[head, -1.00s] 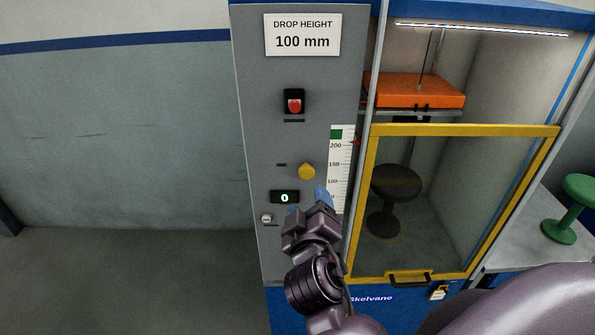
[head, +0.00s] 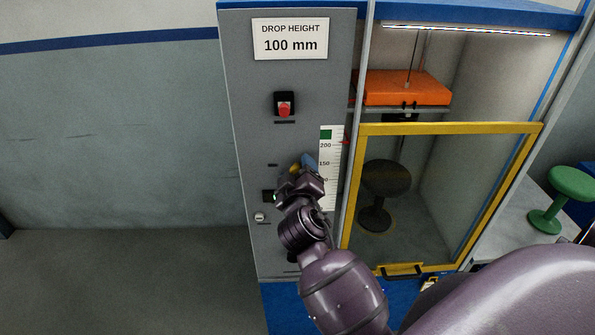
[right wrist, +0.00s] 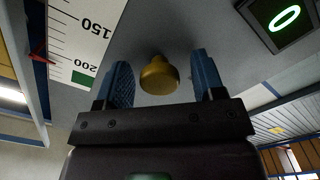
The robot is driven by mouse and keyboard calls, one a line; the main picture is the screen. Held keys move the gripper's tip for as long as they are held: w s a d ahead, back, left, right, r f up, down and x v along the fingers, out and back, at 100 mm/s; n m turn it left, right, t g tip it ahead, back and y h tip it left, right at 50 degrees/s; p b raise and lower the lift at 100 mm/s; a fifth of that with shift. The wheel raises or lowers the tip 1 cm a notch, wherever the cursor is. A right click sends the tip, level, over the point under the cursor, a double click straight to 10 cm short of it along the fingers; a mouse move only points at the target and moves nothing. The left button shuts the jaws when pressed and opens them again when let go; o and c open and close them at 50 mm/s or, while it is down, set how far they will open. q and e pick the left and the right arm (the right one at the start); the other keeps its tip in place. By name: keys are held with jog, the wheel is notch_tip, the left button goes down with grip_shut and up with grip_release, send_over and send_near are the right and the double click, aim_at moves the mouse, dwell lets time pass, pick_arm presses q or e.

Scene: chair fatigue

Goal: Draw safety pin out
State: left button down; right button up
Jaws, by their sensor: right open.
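A round yellow knob (head: 294,169) sticks out of the grey control panel (head: 255,130); no label names it as the safety pin. In the head view my right gripper (head: 301,163) is at the knob and partly hides it. In the right wrist view the yellow knob (right wrist: 158,76) lies between the two blue fingers of my right gripper (right wrist: 160,66). The fingers are open, with a gap on each side of the knob. My left gripper is out of view.
A red button (head: 285,108) sits higher on the panel. The height scale (head: 329,190) and the yellow-framed guard (head: 450,128) are to the right. Behind the guard, a dark stool (head: 385,180) stands below an orange weight (head: 405,88). A lit display (right wrist: 285,19) reads 0.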

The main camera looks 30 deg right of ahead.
grip_shut()
jog(key=b+v, duration=0.1)
jog(key=v, duration=0.6)
jog(key=shift+c, duration=1.6)
grip_release()
jog(key=shift+s+a, duration=0.1)
jog(key=shift+s, duration=0.05)
jog(key=o, duration=0.3)
jog(key=shift+s+a, duration=0.1)
jog(key=shift+s, duration=0.05)
